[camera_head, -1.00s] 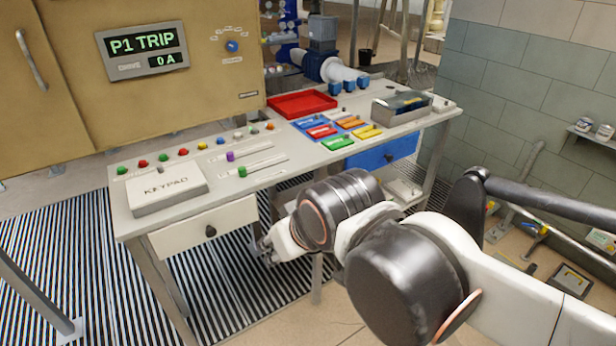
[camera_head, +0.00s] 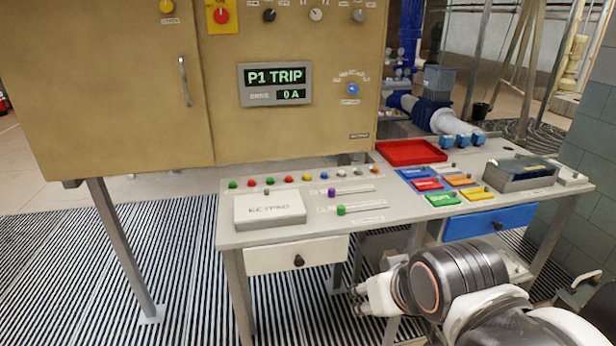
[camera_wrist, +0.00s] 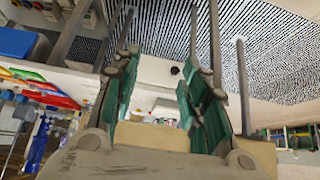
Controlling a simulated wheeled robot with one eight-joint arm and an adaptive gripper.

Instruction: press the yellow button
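The yellow button (camera_head: 306,177) is a small round cap in the row of coloured buttons along the back of the grey desk (camera_head: 400,205). A red button stands to its left and a blue one to its right. My gripper (camera_head: 362,299) is low in front of the desk, below the desktop and to the right of the white drawer, well apart from the button. In the wrist view my gripper (camera_wrist: 158,80) has its green-padded fingers spread, with nothing held between them. I cannot make out the yellow button in the wrist view.
A white keypad box (camera_head: 268,210) and sliders with purple (camera_head: 331,192) and green (camera_head: 341,210) knobs lie in front of the button row. A red tray (camera_head: 410,152) and coloured plates are to the right. The cabinet (camera_head: 290,130) rises behind. The white drawer (camera_head: 297,256) is shut.

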